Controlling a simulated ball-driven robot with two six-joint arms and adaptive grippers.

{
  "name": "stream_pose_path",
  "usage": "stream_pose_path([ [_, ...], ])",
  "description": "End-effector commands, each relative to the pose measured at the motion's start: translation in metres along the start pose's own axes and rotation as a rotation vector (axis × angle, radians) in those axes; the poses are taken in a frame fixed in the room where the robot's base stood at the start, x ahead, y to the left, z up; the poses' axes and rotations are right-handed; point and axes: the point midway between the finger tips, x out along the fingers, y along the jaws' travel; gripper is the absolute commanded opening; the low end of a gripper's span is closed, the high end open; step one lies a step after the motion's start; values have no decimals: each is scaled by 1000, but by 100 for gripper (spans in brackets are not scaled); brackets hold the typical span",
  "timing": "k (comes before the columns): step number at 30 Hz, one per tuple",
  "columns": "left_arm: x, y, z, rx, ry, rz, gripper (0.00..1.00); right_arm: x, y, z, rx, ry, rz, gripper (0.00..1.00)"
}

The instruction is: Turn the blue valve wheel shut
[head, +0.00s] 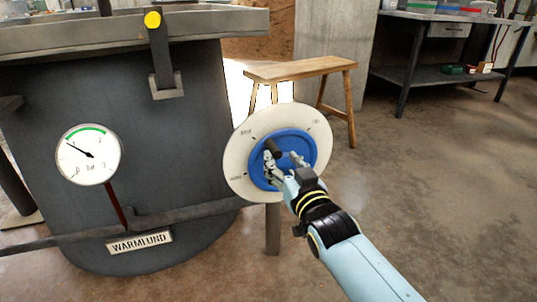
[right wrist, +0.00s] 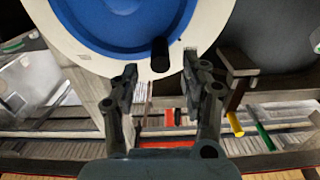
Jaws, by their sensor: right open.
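The blue valve wheel (head: 312,148) sits in front of a round white dial plate (head: 239,148) at the right side of a dark vessel. A short dark handle (head: 272,148) sticks out from the wheel's left part. My right gripper (head: 281,162) is open in front of the wheel, close to the handle. In the right wrist view the blue wheel (right wrist: 110,25) fills the top, and the dark handle (right wrist: 160,54) appears between the open fingertips (right wrist: 160,72). I cannot tell whether they touch it. My left gripper is out of view.
The dark vessel (head: 180,140) carries a pressure gauge (head: 88,155), a "WARMLUND" plate (head: 139,242) and a yellow-ended lever (head: 158,50). A wooden bench (head: 300,68) stands behind the dial. A workbench (head: 440,75) is at the back right. The floor at right is clear.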

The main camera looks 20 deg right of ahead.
Motion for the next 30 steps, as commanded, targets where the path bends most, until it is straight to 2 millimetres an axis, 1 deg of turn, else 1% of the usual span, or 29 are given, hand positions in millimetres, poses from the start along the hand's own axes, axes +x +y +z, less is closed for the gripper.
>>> stream_pose_path([
  [1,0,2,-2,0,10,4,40,11,0,5,0,-1,0,46],
  [3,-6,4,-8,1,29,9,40,25,0,6,1,-3,0,46],
  [6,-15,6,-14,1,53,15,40,43,0,6,0,-4,0,46],
  [9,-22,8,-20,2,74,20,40,56,0,5,-1,-3,0,46],
  [12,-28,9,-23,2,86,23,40,64,0,4,0,-4,0,46],
  [15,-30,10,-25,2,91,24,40,67,0,3,0,-4,0,46],
  [22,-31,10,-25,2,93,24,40,68,0,2,0,-3,0,46],
  [30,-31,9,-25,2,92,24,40,67,0,2,0,-3,0,10],
])
